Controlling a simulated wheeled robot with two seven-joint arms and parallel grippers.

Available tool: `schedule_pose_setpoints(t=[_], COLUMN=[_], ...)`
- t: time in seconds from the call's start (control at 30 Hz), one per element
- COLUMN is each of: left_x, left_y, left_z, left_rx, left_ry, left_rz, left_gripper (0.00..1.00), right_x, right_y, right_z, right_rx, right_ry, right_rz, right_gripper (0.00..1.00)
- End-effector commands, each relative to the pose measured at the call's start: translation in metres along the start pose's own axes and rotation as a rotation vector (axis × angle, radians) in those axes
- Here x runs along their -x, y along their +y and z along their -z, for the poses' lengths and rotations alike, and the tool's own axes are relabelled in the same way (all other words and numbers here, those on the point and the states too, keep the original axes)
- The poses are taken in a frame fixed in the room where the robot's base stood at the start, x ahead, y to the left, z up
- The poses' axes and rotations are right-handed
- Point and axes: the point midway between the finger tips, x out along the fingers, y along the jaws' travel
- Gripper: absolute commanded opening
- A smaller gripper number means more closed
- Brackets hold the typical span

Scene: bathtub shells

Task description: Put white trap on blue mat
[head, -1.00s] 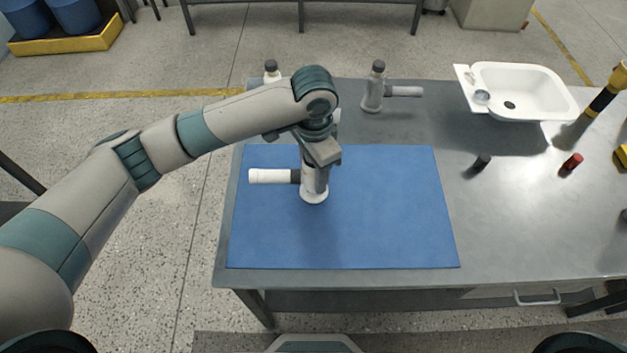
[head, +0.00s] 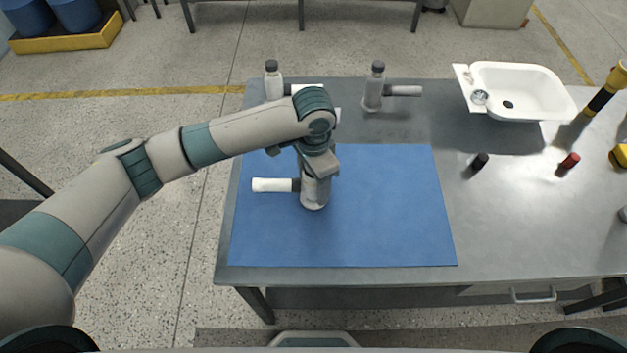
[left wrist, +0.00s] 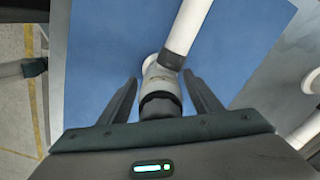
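The white trap (head: 315,195) is upright over the left half of the blue mat (head: 395,215). Its white side tube (head: 272,185) points left, behind a dark collar. My left gripper (head: 317,172) is above it, pointing down. The upper trap is hidden by my wrist in the head view. Whether its base touches the mat is hard to tell. My right gripper is not in view.
Two similar bottle traps stand behind the mat, one partly hidden by my arm (head: 272,82), one with a grey tube (head: 375,90). A white basin (head: 525,88), a black cap (head: 479,162) and a red cap (head: 568,163) are on the right. The mat's right half is clear.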

Motion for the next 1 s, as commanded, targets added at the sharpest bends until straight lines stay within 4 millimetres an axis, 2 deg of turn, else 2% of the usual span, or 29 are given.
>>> schedule_pose_setpoints(t=[0.27,0.47,1.0], left_x=[0.004,0.022,0.109], left_y=[0.000,0.000,0.000], left_z=[0.000,0.001,0.001], left_rx=[0.000,-0.002,-0.001], left_ry=[0.001,0.002,0.002], left_rz=[0.001,0.001,0.001], left_gripper=[0.59,0.59,0.59], right_x=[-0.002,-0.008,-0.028], right_y=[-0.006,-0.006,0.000], right_z=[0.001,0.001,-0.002], right_rx=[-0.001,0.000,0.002], right_ry=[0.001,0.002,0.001], right_rz=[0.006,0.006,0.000], right_gripper=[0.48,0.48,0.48])
